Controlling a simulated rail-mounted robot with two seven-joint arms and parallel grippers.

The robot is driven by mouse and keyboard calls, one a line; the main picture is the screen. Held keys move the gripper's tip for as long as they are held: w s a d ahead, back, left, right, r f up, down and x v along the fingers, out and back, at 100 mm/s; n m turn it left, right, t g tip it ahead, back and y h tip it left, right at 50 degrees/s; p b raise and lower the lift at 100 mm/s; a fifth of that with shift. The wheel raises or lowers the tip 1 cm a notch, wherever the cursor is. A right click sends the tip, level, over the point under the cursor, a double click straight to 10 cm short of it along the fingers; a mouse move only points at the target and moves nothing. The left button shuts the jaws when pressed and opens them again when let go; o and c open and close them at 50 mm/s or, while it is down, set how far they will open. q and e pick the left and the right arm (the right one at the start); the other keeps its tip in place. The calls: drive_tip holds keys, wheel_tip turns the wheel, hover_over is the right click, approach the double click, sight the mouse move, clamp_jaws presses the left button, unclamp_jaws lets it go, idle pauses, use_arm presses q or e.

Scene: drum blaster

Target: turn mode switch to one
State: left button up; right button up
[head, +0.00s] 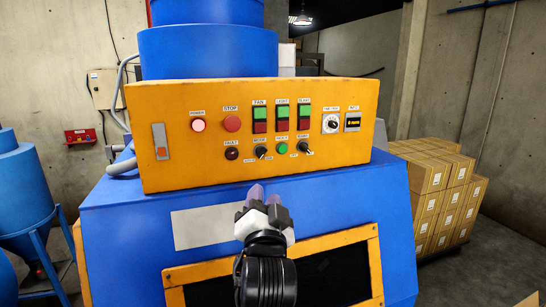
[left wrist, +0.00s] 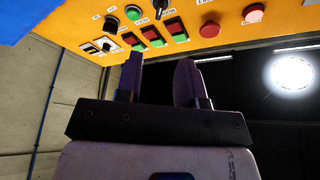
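The mode switch (head: 261,152) is a small black rotary knob low on the orange control panel (head: 175,172). Its printed positions are too small to read. In the left wrist view a black knob that looks like it (left wrist: 160,7) shows at the top edge, partly cut off. My left gripper (head: 264,194) is in front of the blue machine, below the panel and apart from the switch. In the left wrist view its two fingers (left wrist: 158,82) stand apart with nothing between them. My right gripper is not in view.
Close to the switch are a dark fault lamp (head: 231,153), a green button (head: 282,149) and another black knob (head: 305,148). Above are rocker switches (head: 282,118) and a red stop button (head: 232,123). Stacked boxes (head: 436,195) stand at right. A blue tank (head: 22,195) stands at left.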

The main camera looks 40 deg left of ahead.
sight(263, 156)
use_arm(q)
drive_tip(key=shift+m, duration=0.3)
drive_tip(key=p+x, duration=0.5)
drive_tip(key=x, duration=0.7)
drive_tip(key=shift+w+r, duration=0.2)
drive_tip(key=shift+r, duration=0.05)
drive_tip(key=shift+w+a+r+p, duration=0.1)
drive_tip(key=shift+w+a+p, duration=0.25)
drive_tip(key=shift+w+a, duration=0.15)
drive_tip(key=shift+c, duration=0.2)
clamp_jaws()
